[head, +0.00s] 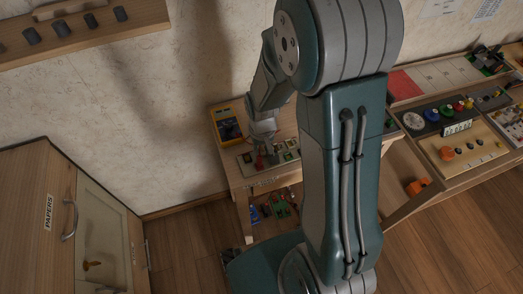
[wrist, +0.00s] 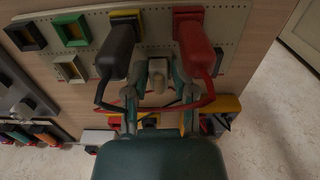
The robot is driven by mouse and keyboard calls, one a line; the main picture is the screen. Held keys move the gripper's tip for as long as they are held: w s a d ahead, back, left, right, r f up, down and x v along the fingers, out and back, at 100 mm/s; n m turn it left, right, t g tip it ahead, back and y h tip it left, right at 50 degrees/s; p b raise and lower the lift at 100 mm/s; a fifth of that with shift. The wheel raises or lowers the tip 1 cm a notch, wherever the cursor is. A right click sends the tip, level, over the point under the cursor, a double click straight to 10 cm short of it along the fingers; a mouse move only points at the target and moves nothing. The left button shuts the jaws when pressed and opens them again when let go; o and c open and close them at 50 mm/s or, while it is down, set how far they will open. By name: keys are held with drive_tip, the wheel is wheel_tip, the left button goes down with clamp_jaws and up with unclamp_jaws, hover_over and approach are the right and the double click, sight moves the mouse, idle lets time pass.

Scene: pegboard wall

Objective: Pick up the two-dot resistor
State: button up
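My gripper (wrist: 158,98) points at a pale perforated board (wrist: 232,50), its two fingers apart. A small pale block (wrist: 158,68) stands on the board between and just beyond the fingertips; I see no dots on it and cannot tell whether it is the two-dot resistor. A black plug (wrist: 117,50) stands left of it and a red plug (wrist: 198,48) right of it, both close to the fingers. In the head view my gripper (head: 264,138) is over the board (head: 290,156) on the wooden bench; the fingertips are too small to read there.
Black and red leads curve around the fingers. A yellow meter (head: 228,124) lies beside the board. Green (wrist: 72,29), yellow and pale square frames sit on the board. A cabinet (head: 60,215) stands left, and panels with knobs (head: 462,145) lie right.

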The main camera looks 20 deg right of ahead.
clamp_jaws()
drive_tip(key=shift+r, duration=0.1)
